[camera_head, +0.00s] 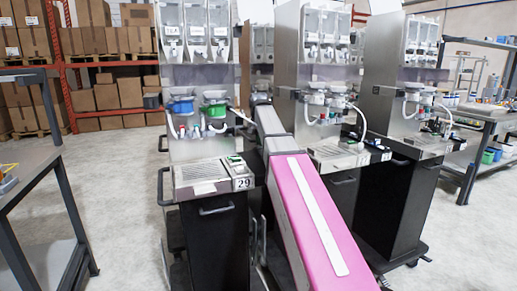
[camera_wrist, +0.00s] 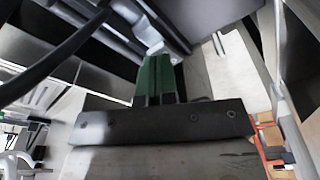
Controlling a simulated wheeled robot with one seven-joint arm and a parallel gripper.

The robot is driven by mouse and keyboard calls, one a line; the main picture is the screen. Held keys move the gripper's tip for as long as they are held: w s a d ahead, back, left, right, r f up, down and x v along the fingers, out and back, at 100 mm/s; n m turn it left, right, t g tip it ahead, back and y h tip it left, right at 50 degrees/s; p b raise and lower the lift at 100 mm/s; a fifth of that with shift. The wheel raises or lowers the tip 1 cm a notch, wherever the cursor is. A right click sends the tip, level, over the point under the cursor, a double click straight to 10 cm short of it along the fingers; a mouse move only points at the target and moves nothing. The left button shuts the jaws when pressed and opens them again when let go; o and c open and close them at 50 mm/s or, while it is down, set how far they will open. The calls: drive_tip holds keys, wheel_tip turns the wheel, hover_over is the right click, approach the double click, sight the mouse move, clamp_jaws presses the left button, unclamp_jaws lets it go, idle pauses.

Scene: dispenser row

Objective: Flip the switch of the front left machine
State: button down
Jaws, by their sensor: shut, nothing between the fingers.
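The front left machine (camera_head: 203,215) is a metal dispenser on a black cabinet, with the label "29" (camera_head: 242,184) at its right front corner. A small green and white part (camera_head: 235,160) sits on its ledge just behind that label. It is too small to tell whether it is the switch or how it is set. My gripper (camera_wrist: 154,62) shows in the wrist view, its green fingers shut and empty. A pale part lies close beyond the fingertips; I cannot tell what it is or whether they touch. I cannot make out the fingers in the head view.
Another dispenser (camera_head: 340,155) and a further one (camera_head: 395,105) stand to the right. A dark-framed table (camera_head: 30,165) is at the left. Shelves of cardboard boxes (camera_head: 118,92) stand at the back. Grey floor is clear between the left table and the front left machine.

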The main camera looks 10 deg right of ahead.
drive_tip(key=shift+f, duration=0.5)
drive_tip(key=shift+r, duration=3.55)
